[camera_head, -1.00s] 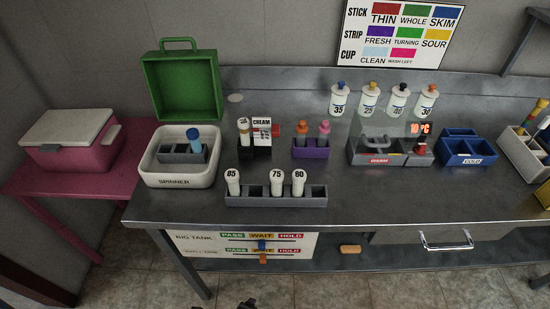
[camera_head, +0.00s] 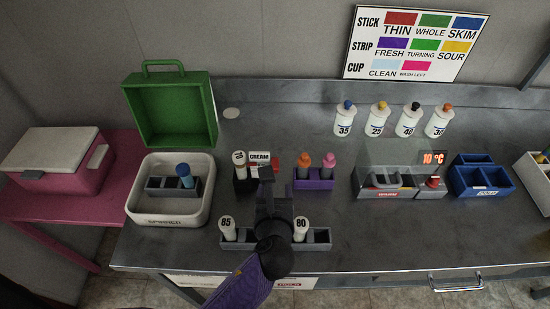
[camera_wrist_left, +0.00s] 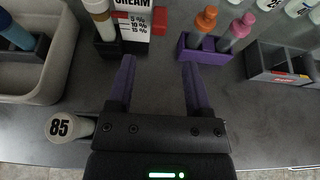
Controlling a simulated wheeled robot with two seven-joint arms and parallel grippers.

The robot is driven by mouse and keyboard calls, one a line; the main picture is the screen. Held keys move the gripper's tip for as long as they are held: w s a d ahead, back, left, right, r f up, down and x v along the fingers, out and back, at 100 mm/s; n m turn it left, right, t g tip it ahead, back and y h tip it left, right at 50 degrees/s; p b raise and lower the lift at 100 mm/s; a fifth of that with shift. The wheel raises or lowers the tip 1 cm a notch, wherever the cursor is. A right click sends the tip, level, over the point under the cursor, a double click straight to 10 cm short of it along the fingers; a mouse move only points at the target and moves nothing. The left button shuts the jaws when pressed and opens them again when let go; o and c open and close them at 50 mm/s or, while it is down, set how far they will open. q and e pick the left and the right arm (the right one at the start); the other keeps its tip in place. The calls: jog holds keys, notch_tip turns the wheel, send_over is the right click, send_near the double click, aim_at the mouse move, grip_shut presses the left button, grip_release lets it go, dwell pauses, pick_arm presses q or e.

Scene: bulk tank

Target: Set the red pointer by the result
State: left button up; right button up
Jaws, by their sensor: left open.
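A small red block (camera_head: 275,163), which may be the red pointer, sits at the right side of the white CREAM card (camera_head: 259,158). In the left wrist view the red block (camera_wrist_left: 158,15) is at the top, by the card (camera_wrist_left: 132,18) with its percent lines. A white tube (camera_head: 239,165) stands in the dark holder left of the card. My left gripper (camera_head: 266,178) is over the bench in front of the card. In the wrist view its purple fingers (camera_wrist_left: 158,64) are apart with nothing between them, short of the red block. My right gripper is out of view.
The grey rack with the 85 bottle (camera_head: 227,229) and 80 bottle (camera_head: 301,229) lies below my left arm, which hides its middle. The purple rack (camera_head: 314,180) with orange and pink tubes is to the right. The white spinner tub (camera_head: 140,205) is to the left.

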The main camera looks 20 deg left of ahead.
aim_at(275, 170)
pick_arm(q)
jog(key=b+x, duration=0.2)
jog(key=x, duration=0.5)
jog(key=shift+f, duration=0.2)
jog(key=shift+w+a+f+b, duration=0.15)
jog(key=shift+w+b, duration=0.2)
jog(key=shift+w, duration=0.2)
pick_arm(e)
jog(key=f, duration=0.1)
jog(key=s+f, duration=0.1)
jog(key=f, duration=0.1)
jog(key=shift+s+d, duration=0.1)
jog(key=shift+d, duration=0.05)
pick_arm(q)
grip_shut()
